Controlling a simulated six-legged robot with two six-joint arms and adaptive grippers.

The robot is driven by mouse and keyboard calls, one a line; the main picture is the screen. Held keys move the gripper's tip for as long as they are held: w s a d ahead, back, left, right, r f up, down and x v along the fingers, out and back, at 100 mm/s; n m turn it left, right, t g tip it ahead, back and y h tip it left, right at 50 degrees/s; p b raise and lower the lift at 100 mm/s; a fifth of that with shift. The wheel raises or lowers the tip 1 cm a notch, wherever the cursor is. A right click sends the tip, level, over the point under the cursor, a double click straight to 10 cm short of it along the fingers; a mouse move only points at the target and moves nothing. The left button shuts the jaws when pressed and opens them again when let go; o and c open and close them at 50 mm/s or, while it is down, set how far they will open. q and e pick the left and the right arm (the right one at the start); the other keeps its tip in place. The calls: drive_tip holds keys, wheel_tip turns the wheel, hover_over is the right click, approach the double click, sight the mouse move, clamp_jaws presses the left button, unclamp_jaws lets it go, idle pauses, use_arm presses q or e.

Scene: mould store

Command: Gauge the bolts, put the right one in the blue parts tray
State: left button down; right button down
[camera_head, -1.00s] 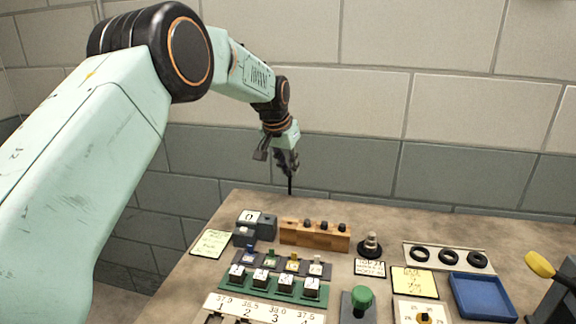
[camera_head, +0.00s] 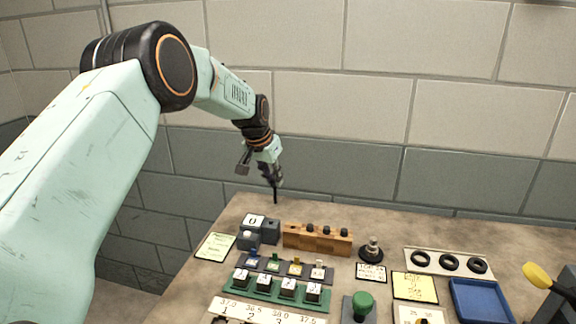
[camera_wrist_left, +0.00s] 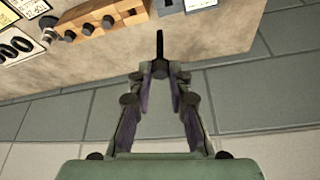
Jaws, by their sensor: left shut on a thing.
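My left gripper (camera_head: 273,184) is shut on a thin dark bolt (camera_head: 276,196) and holds it upright, shaft down, near the back left edge of the table. In the left wrist view the bolt (camera_wrist_left: 160,44) sticks out between the two fingertips (camera_wrist_left: 160,70). A wooden block (camera_head: 318,238) holds several dark-headed bolts (camera_head: 326,230). A grey gauge box (camera_head: 270,231) with a display reading 0 (camera_head: 253,221) stands left of the block. The blue parts tray (camera_head: 482,301) is at the right and looks empty. My right gripper is not in view.
A green board with numbered cubes (camera_head: 278,290), a green knob (camera_head: 362,304), a rack of black rings (camera_head: 447,263) and a yellow note (camera_head: 414,286) crowd the table. A yellow-handled device (camera_head: 540,275) stands at far right. A brick wall rises behind.

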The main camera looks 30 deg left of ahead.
use_arm(q)
wheel_tip(320, 180, down, 6)
drive_tip(key=a+b, duration=0.1)
drive_tip(key=b, duration=0.3)
drive_tip(key=shift+s+a+f, duration=0.15)
drive_tip(key=shift+s+a, duration=0.05)
drive_tip(key=shift+s, duration=0.1)
drive_tip(key=shift+a, duration=0.15)
drive_tip(key=shift+d, duration=0.2)
idle(0.4)
drive_tip(key=shift+a+f+p, duration=0.15)
drive_tip(key=shift+f+p, duration=0.15)
drive_tip(key=shift+p, duration=0.25)
idle(1.0)
drive_tip(key=shift+f+b, duration=1.7)
drive_tip(key=shift+f, duration=1.35)
idle(0.9)
drive_tip(key=c, duration=1.2)
unclamp_jaws()
